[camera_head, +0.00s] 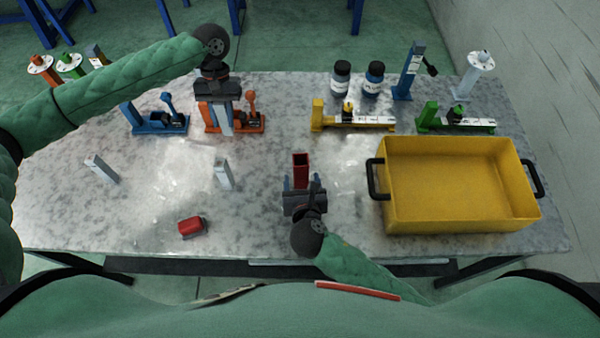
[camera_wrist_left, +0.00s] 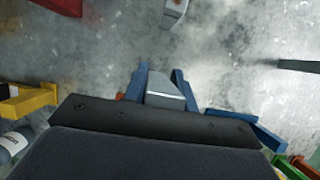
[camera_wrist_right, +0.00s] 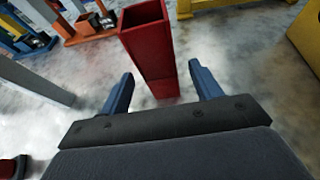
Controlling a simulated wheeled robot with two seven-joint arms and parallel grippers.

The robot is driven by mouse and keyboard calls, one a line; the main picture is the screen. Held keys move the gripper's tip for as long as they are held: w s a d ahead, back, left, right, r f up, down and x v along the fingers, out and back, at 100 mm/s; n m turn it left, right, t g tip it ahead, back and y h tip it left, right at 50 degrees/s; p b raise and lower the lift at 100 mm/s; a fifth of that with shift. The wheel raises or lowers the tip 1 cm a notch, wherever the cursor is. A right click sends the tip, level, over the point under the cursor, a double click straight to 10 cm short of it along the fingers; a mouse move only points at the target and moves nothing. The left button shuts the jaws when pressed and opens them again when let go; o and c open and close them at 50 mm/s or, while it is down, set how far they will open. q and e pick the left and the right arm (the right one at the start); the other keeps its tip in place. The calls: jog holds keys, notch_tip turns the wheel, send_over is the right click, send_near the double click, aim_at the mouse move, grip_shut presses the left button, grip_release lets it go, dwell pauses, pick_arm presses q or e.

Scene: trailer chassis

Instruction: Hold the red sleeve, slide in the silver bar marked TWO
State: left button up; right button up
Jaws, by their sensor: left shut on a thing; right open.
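The red sleeve (camera_head: 300,162) stands upright on the table. In the right wrist view the sleeve (camera_wrist_right: 150,50) shows its hollow open top. My right gripper (camera_head: 303,183) is open, its fingertips (camera_wrist_right: 160,88) on either side of the sleeve's lower part; contact is not visible. My left gripper (camera_head: 220,103) is shut on a silver bar (camera_head: 226,122), held near the orange clamp. The held bar (camera_wrist_left: 165,92) sits between the blue fingers in the left wrist view. Two more silver bars (camera_head: 222,173) (camera_head: 101,169) stand on the table. I cannot read any bar's marking.
A yellow bin (camera_head: 460,218) with black handles fills the table's right side. Blue (camera_head: 158,124), orange (camera_head: 250,128), yellow (camera_head: 318,115) and green (camera_head: 455,127) clamps line the back. A red block (camera_head: 192,227) lies at the front. Two dark bottles (camera_head: 341,80) (camera_head: 373,80) stand behind.

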aim_at(301, 176)
pick_arm(q)
notch_tip(301, 176, down, 2)
jog(key=shift+w+f+b, duration=0.1)
jog(key=shift+b, duration=0.6)
pick_arm(e)
jog(key=x, duration=0.3)
jog(key=shift+f, duration=0.1)
pick_arm(q)
jog(key=shift+f, duration=0.15)
pick_arm(e)
jog(key=shift+w+a, duration=0.1)
jog(key=shift+w, duration=0.35)
jog(key=c, duration=1.2)
